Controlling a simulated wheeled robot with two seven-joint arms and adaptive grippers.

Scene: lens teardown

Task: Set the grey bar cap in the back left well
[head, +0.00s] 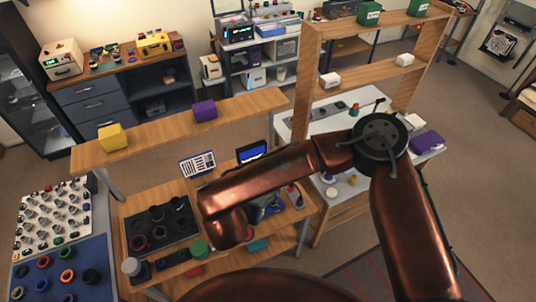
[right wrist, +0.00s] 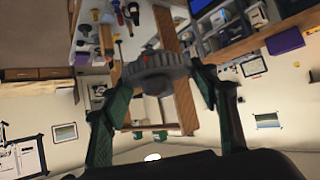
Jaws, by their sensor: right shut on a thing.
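The grey bar cap (right wrist: 152,76) is a round grey part with a ribbed rim, seen in the right wrist view. My right gripper (right wrist: 157,74) is shut on it, one green-padded finger at each side of the rim. In the head view my copper right arm comes in from the lower right and bends left; its gripper and the cap are hidden behind it. The black tray (head: 193,222) lies on the wooden bench left of that arm. Its back left well (head: 138,220) shows dark; I cannot tell whether anything is inside. My left gripper is not in view.
A green round part (head: 199,248) and a grey-topped jar (head: 131,267) stand in front of the tray. A raised shelf with a yellow box (head: 112,137) and a purple box (head: 204,110) runs behind. A white board (head: 52,243) with several small parts lies left.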

